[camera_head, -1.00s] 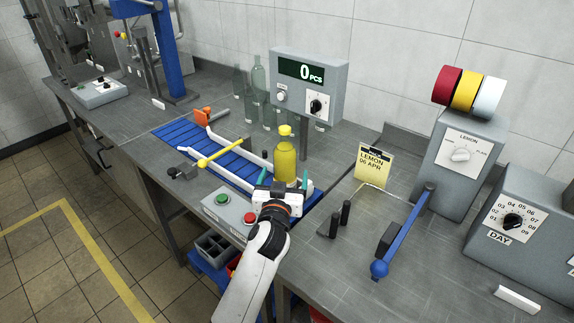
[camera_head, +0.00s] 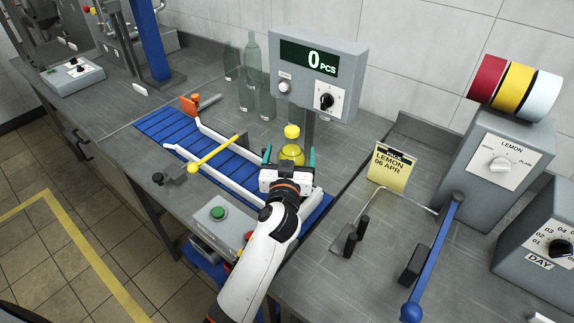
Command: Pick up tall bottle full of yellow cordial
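The tall bottle of yellow cordial (camera_head: 291,152), with a yellow cap, stands upright at the right part of the blue conveyor, below the counter display. My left gripper (camera_head: 290,156) is in front of it, with one teal-tipped finger to each side of the bottle in the picture. The fingers are apart, and I see no contact with the bottle. The gripper body hides the bottle's lower part. My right gripper is not in view.
The counter box (camera_head: 318,80) stands behind the bottle, near empty glass bottles (camera_head: 247,92). A button box (camera_head: 222,223) is left of my arm. A blue lever (camera_head: 436,250) stands at right.

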